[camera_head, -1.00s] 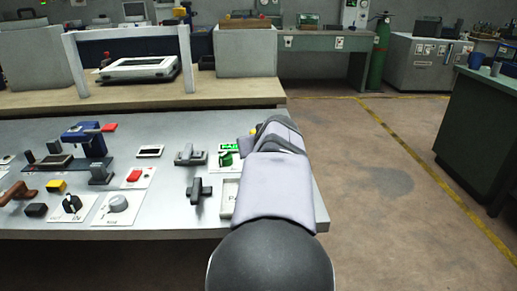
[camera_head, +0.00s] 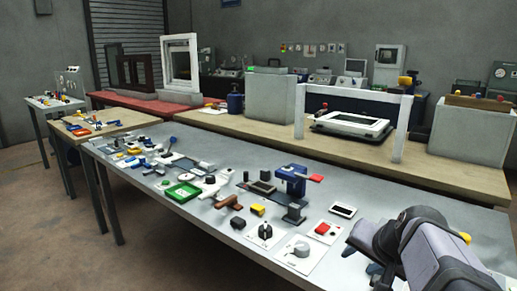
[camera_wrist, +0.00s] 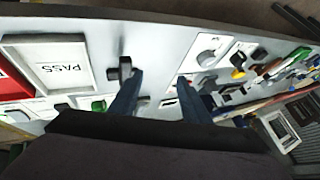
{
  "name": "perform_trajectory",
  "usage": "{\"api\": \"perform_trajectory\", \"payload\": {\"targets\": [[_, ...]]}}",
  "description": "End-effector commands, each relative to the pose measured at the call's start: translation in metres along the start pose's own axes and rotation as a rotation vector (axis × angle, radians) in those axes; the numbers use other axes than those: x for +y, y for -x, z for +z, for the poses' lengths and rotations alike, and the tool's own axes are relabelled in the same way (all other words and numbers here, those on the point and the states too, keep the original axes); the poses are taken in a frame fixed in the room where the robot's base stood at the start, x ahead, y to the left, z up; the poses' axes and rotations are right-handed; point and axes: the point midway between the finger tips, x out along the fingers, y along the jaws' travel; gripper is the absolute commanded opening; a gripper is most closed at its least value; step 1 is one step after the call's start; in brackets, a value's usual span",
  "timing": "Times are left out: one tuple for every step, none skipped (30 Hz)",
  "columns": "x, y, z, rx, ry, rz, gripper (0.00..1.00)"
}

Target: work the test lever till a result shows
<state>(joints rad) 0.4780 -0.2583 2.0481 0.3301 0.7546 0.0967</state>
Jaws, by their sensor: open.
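In the wrist view a white framed panel (camera_wrist: 45,45) at the left bears the word PASS. A red panel (camera_wrist: 12,85) lies at its left edge. A dark T-shaped handle (camera_wrist: 124,66) stands beside the frame, near my left finger; I cannot tell whether they touch. I cannot tell for sure whether this handle is the test lever. My gripper (camera_wrist: 160,84) is open over the grey table, its two blue fingers apart with nothing visible between them. In the head view my arm covers the table's right end, hiding the PASS panel and the handle.
The grey table (camera_head: 215,205) is crowded with small controls. A blue device with a red handle (camera_head: 293,181), a red button (camera_head: 322,229) and a grey knob (camera_head: 301,249) stand left of my arm. A green tray (camera_head: 183,192) lies farther left. A white frame (camera_head: 396,130) stands behind.

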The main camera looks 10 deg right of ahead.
Motion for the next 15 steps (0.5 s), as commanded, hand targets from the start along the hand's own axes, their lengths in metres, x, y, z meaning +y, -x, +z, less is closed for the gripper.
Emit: {"api": "perform_trajectory", "payload": {"targets": [[-0.001, -0.009, 0.03, -0.073, -0.048, 0.004, 0.43], [0.0, -0.013, 0.044, -0.112, -0.075, 0.01, 0.43], [0.002, -0.02, 0.065, -0.164, -0.093, 0.023, 0.43], [0.004, -0.025, 0.081, -0.201, -0.094, 0.035, 0.43], [0.005, -0.031, 0.095, -0.235, -0.085, 0.047, 0.43], [0.009, -0.04, 0.115, -0.276, -0.044, 0.065, 0.43], [0.012, -0.048, 0.131, -0.305, 0.0, 0.077, 0.43], [0.016, -0.055, 0.145, -0.332, 0.049, 0.09, 0.43], [0.021, -0.063, 0.165, -0.367, 0.117, 0.104, 0.43], [0.025, -0.069, 0.179, -0.394, 0.166, 0.114, 0.43], [0.029, -0.074, 0.193, -0.419, 0.218, 0.123, 0.43], [0.035, -0.08, 0.211, -0.452, 0.284, 0.134, 0.43], [0.04, -0.083, 0.224, -0.476, 0.331, 0.142, 0.43], [0.045, -0.086, 0.236, -0.499, 0.381, 0.149, 0.43], [0.052, -0.09, 0.252, -0.529, 0.443, 0.156, 0.43]]}}
